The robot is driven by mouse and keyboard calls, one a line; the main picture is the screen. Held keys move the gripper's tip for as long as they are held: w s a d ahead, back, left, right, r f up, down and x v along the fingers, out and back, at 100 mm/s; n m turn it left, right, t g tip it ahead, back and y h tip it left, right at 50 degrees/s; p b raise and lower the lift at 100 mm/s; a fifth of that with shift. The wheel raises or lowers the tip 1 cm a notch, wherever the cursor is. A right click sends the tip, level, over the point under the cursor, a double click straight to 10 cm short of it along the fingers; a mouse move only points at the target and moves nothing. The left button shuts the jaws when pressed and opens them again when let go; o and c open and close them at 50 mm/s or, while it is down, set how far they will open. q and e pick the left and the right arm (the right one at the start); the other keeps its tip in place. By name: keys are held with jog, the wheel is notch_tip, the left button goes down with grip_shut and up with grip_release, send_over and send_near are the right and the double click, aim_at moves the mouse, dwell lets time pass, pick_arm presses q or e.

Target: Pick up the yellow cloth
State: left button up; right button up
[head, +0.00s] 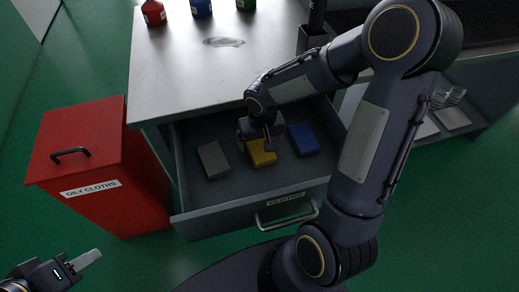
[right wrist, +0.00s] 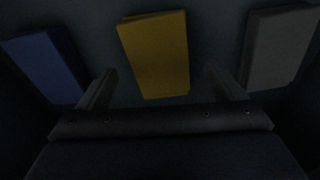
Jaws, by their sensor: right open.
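The yellow cloth (head: 262,154) is a flat folded block in the open drawer, between a grey cloth (head: 213,160) and a blue cloth (head: 304,139). My right gripper (head: 267,143) reaches down into the drawer over the yellow cloth and hides part of it. In the right wrist view the yellow cloth (right wrist: 155,55) lies ahead between the two open fingers (right wrist: 165,88). I cannot tell how far above it the fingertips are. My left gripper (head: 88,260) is at the lower left, away from the drawer; whether its jaws are parted does not show.
The open drawer (head: 250,198) has a front wall with a handle and a label reading CLOTHS. A red bin (head: 105,140) labelled OILY CLOTHS stands to the left. The metal worktop (head: 200,75) overhangs the drawer's back and carries several small coloured containers. Green floor lies around.

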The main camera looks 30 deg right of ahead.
aim_at(260, 147)
notch_tip(260, 147, down, 2)
jog(key=shift+w+f, duration=0.1)
jog(key=shift+w, duration=0.05)
jog(key=c, duration=1.1)
notch_tip(260, 147, up, 10)
jog(key=p, duration=0.2)
